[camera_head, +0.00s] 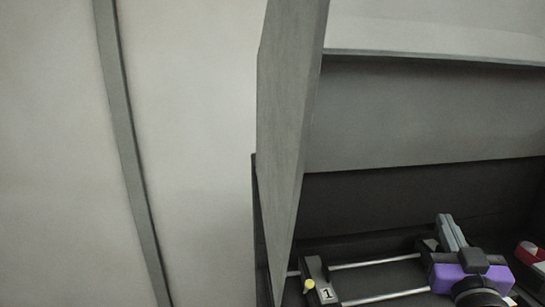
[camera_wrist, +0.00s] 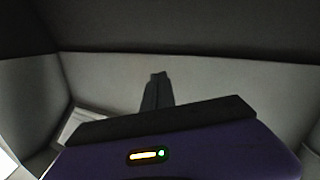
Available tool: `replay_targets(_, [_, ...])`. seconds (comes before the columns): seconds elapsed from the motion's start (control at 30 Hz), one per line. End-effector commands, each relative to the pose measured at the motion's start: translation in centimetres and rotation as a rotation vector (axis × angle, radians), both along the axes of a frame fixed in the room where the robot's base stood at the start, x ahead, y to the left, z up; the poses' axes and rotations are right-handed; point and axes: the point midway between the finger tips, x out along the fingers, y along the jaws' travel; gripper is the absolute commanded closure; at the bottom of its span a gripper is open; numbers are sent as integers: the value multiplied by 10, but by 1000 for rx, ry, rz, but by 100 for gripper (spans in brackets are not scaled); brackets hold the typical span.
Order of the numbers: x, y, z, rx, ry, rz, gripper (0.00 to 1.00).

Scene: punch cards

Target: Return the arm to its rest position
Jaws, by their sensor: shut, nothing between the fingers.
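My gripper (camera_wrist: 158,76) shows in the wrist view as two dark fingers close together, pointing up the picture. They are shut with nothing between them. Below them is its purple body with a small lit yellow and green indicator. In the head view, a purple and black body (camera_head: 468,275) at the lower right looks like the same gripper housing. It overlaps the metal rods there in the picture; I cannot tell whether it touches them. Most of the arm is out of view.
A black block (camera_head: 316,281) marked "1" with a yellow knob joins two metal rods (camera_head: 375,263) in a dark recess. A tall grey panel (camera_head: 287,130) stands left of it. A red and white part (camera_head: 531,254) is at the right edge. Pale wall panels (camera_head: 190,120) fill the left.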

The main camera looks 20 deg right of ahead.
Motion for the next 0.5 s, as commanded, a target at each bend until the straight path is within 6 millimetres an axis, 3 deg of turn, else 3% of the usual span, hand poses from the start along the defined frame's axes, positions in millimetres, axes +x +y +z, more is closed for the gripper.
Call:
replay_targets(0.03, [-3,18,-17,2,4,34,100])
replay_targets(0.27, [-31,95,-72,13,-6,180,100])
replay_targets(0.5, [-80,166,-122,58,20,316,100])
